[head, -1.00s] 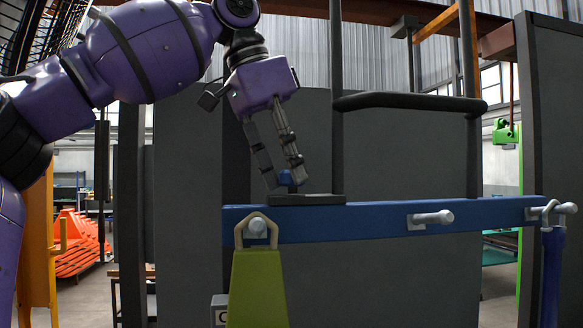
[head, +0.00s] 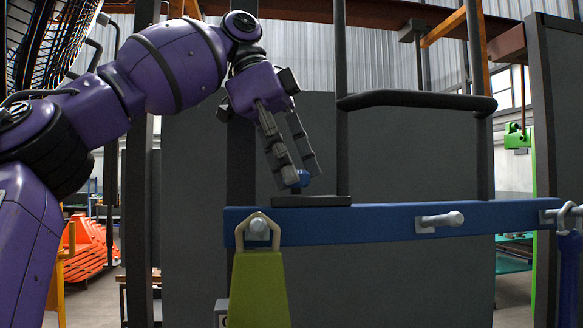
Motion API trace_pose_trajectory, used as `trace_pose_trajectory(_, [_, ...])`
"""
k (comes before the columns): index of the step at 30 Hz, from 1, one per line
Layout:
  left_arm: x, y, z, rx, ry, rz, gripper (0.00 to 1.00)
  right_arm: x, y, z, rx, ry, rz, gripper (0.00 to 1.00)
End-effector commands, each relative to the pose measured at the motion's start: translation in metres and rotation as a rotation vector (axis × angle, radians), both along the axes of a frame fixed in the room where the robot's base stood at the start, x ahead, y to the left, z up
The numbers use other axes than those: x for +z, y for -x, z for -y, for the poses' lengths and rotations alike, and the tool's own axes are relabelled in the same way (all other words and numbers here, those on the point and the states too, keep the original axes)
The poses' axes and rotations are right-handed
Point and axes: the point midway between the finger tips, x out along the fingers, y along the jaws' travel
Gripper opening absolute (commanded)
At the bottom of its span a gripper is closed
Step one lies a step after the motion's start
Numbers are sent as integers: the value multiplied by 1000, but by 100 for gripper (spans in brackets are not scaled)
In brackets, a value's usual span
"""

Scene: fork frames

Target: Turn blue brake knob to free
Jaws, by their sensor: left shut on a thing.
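The blue brake knob (head: 302,179) sits low between the fingertips of my left gripper (head: 294,178), just above a dark base plate (head: 312,201) on the blue rail. The left gripper points down and is shut on the knob. The fingers hide part of the knob, and no marking for its position can be read. My right gripper is not in view.
The blue rail (head: 370,226) runs across with silver handles, one at its middle (head: 440,221). A yellow-green tag (head: 258,290) hangs from its left end. Dark upright posts and a black horizontal bar (head: 415,101) stand close to the right of the gripper.

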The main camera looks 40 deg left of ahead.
Motion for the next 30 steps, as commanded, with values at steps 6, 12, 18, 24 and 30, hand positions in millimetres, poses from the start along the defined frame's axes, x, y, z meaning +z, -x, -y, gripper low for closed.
trace_pose_trajectory(6, [-3,1,0,-22,-3,-15,1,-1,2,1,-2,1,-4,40])
trace_pose_trajectory(12, [-3,2,0,-22,-4,-16,1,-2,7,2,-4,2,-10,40])
trace_pose_trajectory(18, [-3,1,0,-21,-4,-14,40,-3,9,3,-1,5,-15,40])
trace_pose_trajectory(24, [-2,1,0,-18,-3,-9,40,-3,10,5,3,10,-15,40])
trace_pose_trajectory(30, [4,2,-2,-17,-2,-7,40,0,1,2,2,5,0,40])
